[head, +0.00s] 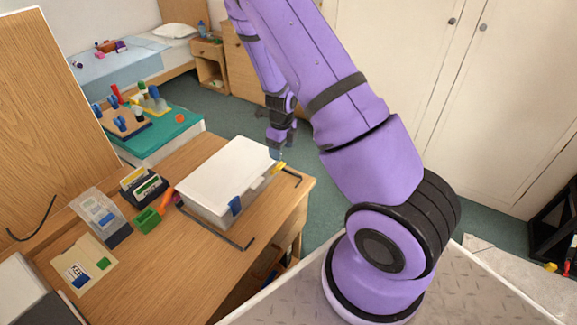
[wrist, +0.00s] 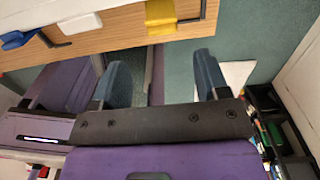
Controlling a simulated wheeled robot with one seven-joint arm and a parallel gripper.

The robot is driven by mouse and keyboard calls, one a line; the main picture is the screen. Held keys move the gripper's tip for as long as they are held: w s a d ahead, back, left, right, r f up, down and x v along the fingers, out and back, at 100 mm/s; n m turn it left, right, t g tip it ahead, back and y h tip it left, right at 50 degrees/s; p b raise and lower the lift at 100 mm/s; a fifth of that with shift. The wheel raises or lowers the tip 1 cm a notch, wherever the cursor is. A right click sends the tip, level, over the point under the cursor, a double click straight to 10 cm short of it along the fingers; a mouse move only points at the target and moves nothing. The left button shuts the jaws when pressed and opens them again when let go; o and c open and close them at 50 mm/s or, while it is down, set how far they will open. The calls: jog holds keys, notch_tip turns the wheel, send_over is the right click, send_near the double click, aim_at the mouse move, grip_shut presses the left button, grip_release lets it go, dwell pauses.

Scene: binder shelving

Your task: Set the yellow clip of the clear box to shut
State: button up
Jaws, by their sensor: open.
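The clear box (head: 222,182) with a pale lid stands on the wooden desk. Its yellow clip (head: 280,167) is at the box's right end, near the desk's edge. The yellow clip also shows at the top of the wrist view (wrist: 160,13); I cannot tell for sure whether it is up or pressed down. A blue clip (head: 235,205) is on the box's front side and also shows in the wrist view (wrist: 18,39). My gripper (head: 276,153) is open and empty beside the yellow clip. In the wrist view its two fingers (wrist: 163,78) are apart, with the clip beyond them, not between them.
Dark angled brackets (head: 247,245) lie around the box on the desk (head: 180,285). A green block (head: 147,221), an orange-handled item and card holders stand left of it. A teal-topped table (head: 170,128) with toys is behind. Open floor lies beyond the desk's right edge.

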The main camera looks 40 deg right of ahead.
aim_at(278, 169)
jog(key=shift+w+r, duration=0.1)
notch_tip(278, 169, down, 11)
jog(key=shift+r, duration=0.1)
dwell(0.5)
jog(key=c, duration=0.9)
